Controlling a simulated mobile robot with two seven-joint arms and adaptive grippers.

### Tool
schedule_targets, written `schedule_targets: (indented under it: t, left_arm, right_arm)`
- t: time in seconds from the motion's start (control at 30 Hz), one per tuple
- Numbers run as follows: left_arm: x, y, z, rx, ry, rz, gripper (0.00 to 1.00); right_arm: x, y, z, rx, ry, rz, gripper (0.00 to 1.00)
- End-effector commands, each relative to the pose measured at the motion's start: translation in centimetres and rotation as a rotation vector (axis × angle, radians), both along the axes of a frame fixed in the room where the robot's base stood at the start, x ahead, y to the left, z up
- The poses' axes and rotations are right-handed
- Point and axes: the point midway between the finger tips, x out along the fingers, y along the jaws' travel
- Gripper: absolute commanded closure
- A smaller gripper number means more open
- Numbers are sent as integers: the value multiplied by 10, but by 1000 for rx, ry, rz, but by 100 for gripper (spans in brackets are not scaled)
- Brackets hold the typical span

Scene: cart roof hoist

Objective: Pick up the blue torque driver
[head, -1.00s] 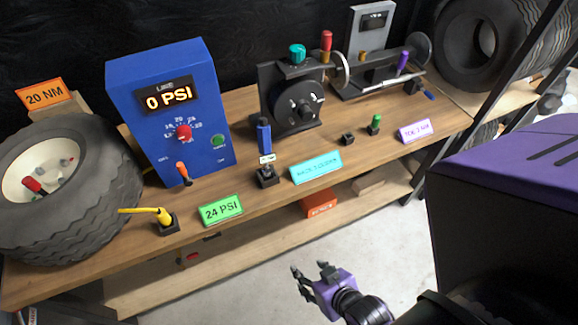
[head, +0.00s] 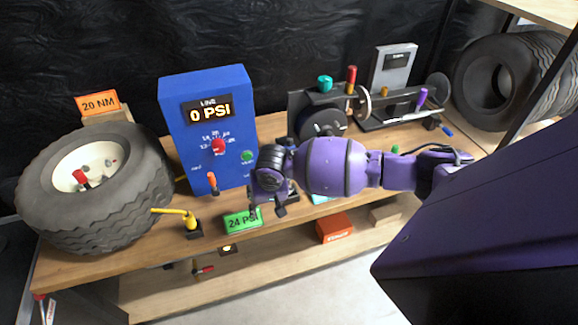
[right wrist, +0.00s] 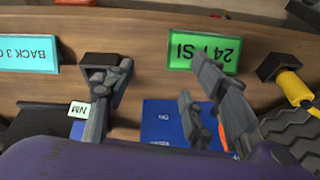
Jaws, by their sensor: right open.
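The blue torque driver (right wrist: 77,130) shows in the right wrist view as a bit of blue handle with a white NM tag, partly covered by a finger and my wrist. Its black stand (right wrist: 98,60) is beside that finger. In the head view my right arm hides most of the driver. My right gripper (head: 267,209) is open and empty, pointing down over the bench near the green 24 PSI sign (head: 243,222). It also shows in the right wrist view (right wrist: 165,78), with the driver to the left of the finger gap. My left gripper is not in view.
The blue LINE box (head: 208,130) reading 0 PSI stands behind the gripper. A yellow-handled tool (head: 180,214) and a wheel (head: 95,190) are to the left. The black crank fixture (head: 320,122) stands behind my forearm. A lower shelf (head: 270,270) runs beneath the bench.

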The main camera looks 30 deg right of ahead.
Motion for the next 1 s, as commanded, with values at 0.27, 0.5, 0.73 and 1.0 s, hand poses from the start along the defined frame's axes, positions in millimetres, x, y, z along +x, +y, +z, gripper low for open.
schedule_targets:
  t: [0.27, 0.5, 0.73, 1.0]
  left_arm:
    - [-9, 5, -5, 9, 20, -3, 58]
    - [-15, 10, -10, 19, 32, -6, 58]
    - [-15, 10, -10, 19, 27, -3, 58]
    - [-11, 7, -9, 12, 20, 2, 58]
  right_arm:
    - [52, -96, 109, -151, -12, -332, 50]
    - [58, -112, 107, -166, -10, -385, 50]
    - [66, -119, 82, -166, -12, -381, 50]
    - [75, -128, 50, -164, -13, -381, 50]
